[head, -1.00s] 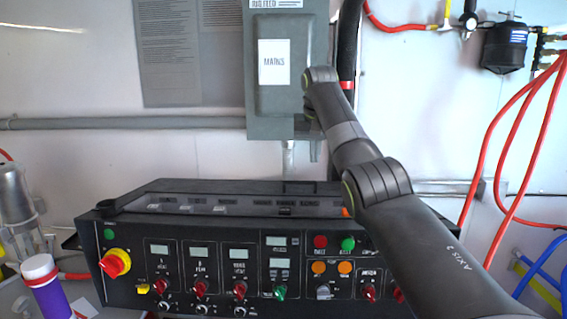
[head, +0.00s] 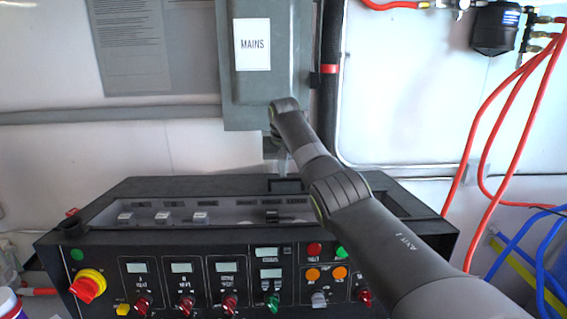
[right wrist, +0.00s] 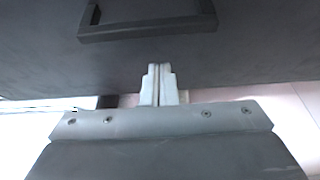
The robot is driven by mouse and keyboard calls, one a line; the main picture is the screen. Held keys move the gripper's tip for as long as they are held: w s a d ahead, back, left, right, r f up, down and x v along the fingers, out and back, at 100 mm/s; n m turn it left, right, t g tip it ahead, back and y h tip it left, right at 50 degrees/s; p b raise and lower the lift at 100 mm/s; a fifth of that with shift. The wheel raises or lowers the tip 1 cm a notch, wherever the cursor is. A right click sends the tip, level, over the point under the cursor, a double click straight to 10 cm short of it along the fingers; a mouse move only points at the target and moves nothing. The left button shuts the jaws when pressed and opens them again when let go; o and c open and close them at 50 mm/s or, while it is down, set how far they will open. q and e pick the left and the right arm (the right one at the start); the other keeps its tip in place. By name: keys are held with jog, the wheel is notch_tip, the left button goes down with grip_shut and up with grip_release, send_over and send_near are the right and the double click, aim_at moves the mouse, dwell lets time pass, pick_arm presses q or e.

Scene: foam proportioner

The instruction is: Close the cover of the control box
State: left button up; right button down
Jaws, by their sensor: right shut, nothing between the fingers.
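The control box is the wide black console (head: 182,243) in the head view, with knobs, small displays and buttons on its front. Its top recess with several switches (head: 200,217) is uncovered. A dark panel (head: 190,187), apparently the cover, stands open behind the recess, with a black bracket handle (head: 272,186). In the right wrist view the handle (right wrist: 150,30) shows on the dark panel surface (right wrist: 240,50). My right gripper (head: 284,168) is shut and empty near the panel's upper edge; its fingers (right wrist: 158,72) point towards the panel below the handle. Contact is unclear. My left gripper is out of view.
A grey MAINS box (head: 268,85) hangs on the wall above my right gripper. A black vertical hose (head: 329,110) runs beside it. Red hoses (head: 478,150) and blue hoses (head: 535,250) are at the right. A white-capped bottle (head: 8,302) stands at lower left.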

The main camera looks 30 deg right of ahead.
aim_at(284, 188)
jog(key=shift+s+a+r, duration=0.1)
jog(key=shift+s+r, duration=0.1)
jog(key=shift+r, duration=0.05)
jog(key=shift+s+a+r, duration=0.1)
jog(key=shift+s+r, duration=0.05)
jog(key=shift+s, duration=0.15)
jog(key=shift+s+a+r+p, duration=0.1)
jog(key=shift+s+a+p, duration=0.05)
jog(key=shift+s+p, duration=0.2)
jog(key=shift+s+a+r+p, duration=0.1)
jog(key=shift+s+a+p, duration=0.2)
jog(key=shift+s+p, duration=0.25)
jog(key=shift+s+a, duration=0.2)
jog(key=shift+s, duration=0.25)
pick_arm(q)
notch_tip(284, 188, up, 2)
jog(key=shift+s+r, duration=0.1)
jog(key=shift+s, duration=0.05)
pick_arm(e)
jog(key=shift+s, duration=0.1)
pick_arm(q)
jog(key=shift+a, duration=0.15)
